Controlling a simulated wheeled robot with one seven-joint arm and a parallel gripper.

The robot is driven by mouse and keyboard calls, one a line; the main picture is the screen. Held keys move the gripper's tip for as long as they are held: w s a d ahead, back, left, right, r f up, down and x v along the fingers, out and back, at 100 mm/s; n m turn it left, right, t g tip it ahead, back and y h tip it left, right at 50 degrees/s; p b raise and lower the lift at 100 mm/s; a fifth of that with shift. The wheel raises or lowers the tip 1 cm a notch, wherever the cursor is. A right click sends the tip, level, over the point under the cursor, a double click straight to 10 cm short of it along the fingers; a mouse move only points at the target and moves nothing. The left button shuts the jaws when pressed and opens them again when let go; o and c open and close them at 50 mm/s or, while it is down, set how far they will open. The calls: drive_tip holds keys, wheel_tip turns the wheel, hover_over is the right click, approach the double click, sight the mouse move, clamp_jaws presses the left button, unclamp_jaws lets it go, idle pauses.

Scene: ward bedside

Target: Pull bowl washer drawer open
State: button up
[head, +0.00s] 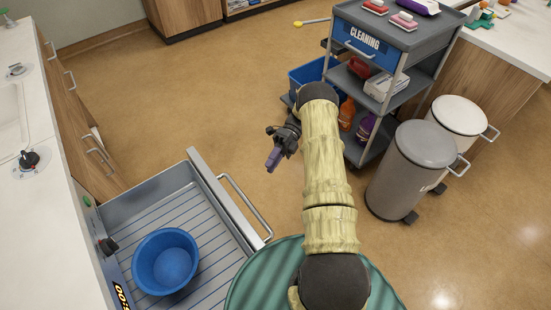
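The bowl washer drawer (214,192) is at the lower left of the head view. It stands pulled out from under the counter, so its ribbed grey inside shows. A blue bowl (167,262) sits in it. The drawer's bar handle (243,204) is on its front, facing right. My gripper (275,150) hangs above the floor, up and to the right of the handle, apart from it. The gripper is seen small and from above, and whether its fingers are open or shut is unclear. No object shows in it.
A grey cleaning cart (352,147) with a blue bin (308,76) stands at the upper right. A grey trash can (404,170) and a white one (458,122) stand beside it. A white counter (50,190) runs along the left. The floor between is clear.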

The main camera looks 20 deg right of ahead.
drive_tip(key=shift+v, duration=1.1)
